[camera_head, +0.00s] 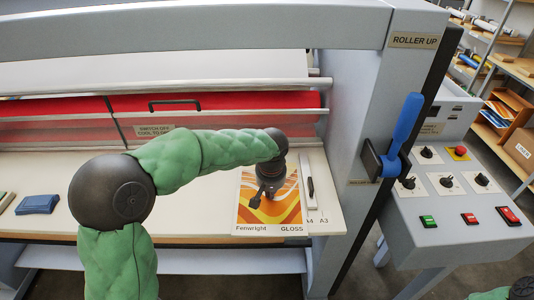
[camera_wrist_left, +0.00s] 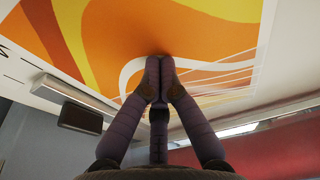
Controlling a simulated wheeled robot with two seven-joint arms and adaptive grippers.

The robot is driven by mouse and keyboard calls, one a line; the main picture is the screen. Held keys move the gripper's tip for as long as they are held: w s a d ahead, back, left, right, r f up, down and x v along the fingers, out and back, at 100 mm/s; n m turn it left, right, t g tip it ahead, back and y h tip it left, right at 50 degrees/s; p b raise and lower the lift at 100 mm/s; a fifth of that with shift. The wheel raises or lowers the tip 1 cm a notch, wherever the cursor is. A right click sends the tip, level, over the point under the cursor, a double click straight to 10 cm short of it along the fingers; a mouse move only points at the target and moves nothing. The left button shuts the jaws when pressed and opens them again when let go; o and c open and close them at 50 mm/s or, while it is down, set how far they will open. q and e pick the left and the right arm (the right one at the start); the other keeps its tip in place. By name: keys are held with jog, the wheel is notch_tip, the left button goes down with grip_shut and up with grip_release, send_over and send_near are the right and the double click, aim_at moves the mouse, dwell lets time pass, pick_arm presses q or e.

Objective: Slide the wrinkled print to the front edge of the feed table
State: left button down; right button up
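The print (camera_head: 290,212) lies flat on the cream feed table (camera_head: 200,215), with orange, yellow and white waves and the words Fenwright and GLOSS on its near border. Its near edge is at about the table's front edge. My left gripper (camera_head: 262,198) points down over the middle of the print, and it hides part of the pattern. In the left wrist view the fingertips (camera_wrist_left: 160,66) are together at the print's surface (camera_wrist_left: 190,45), with nothing seen between them. Contact looks likely, but I cannot tell for certain. Wrinkles cannot be made out clearly. My right gripper is not in view.
A pale guide strip (camera_head: 309,182) stands right of the print, beside A4 and A3 marks. The red roller cover (camera_head: 230,101) is behind. A blue block (camera_head: 37,204) lies at left. A blue lever (camera_head: 404,130) and control panel (camera_head: 455,205) are at right.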

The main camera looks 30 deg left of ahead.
aim_at(271, 207)
pick_arm(q)
jog(key=shift+s+d+f, duration=0.1)
jog(key=shift+s+f, duration=0.05)
jog(key=shift+f, duration=0.05)
jog(key=shift+s+d+r+b, duration=0.1)
jog(key=shift+s+d+b, duration=0.1)
jog(key=shift+s+d, duration=0.5)
jog(key=shift+s+d+r+b, duration=0.15)
jog(key=shift+s+d, duration=0.25)
jog(key=shift+s, duration=0.45)
jog(key=shift+w+r, duration=0.1)
jog(key=shift+r+p, duration=0.75)
jog(key=shift+r, duration=0.2)
jog(key=shift+r+p, duration=1.9)
jog(key=shift+r, duration=0.6)
